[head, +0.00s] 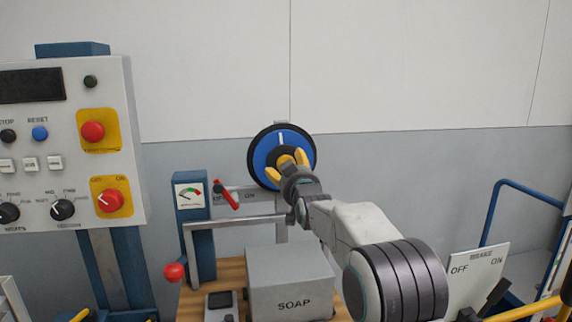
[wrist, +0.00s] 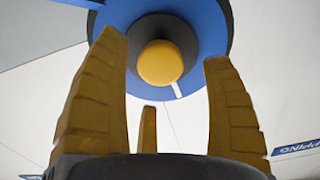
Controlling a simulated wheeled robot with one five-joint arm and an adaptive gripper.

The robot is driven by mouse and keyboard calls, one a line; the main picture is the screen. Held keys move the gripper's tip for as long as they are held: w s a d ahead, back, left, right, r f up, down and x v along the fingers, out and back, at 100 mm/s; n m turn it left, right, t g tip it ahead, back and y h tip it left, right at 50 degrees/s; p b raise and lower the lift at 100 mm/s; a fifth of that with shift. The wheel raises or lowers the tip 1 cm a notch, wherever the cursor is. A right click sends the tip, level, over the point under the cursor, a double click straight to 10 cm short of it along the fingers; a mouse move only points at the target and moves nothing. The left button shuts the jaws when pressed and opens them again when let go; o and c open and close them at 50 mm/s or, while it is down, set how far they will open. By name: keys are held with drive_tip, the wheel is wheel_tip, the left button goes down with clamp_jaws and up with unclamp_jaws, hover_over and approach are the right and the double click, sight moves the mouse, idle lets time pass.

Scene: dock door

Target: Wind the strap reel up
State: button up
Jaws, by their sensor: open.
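The strap reel (head: 263,150) is a blue disc with a dark rim on a post in front of the wall. A white line shows near its top. In the wrist view the reel (wrist: 207,30) fills the upper middle, with a dark hub and a round yellow knob (wrist: 158,65) at its centre. My gripper (head: 285,163) is in front of the reel's lower half and hides part of it. In the wrist view its yellow fingers are spread wide. The knob appears between them, with clear space on both sides; I cannot tell how far ahead it is.
A grey SOAP box (head: 290,282) stands on a wooden top below my arm. A gauge post (head: 190,225), a red-handled lever (head: 227,195) and a red ball knob (head: 174,272) are left of it. A control panel (head: 75,185) stands further left. A BRAKE plate (head: 470,272) is at right.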

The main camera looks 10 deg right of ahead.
drive_tip(key=shift+w+p, duration=0.7)
drive_tip(key=shift+w, duration=1.5)
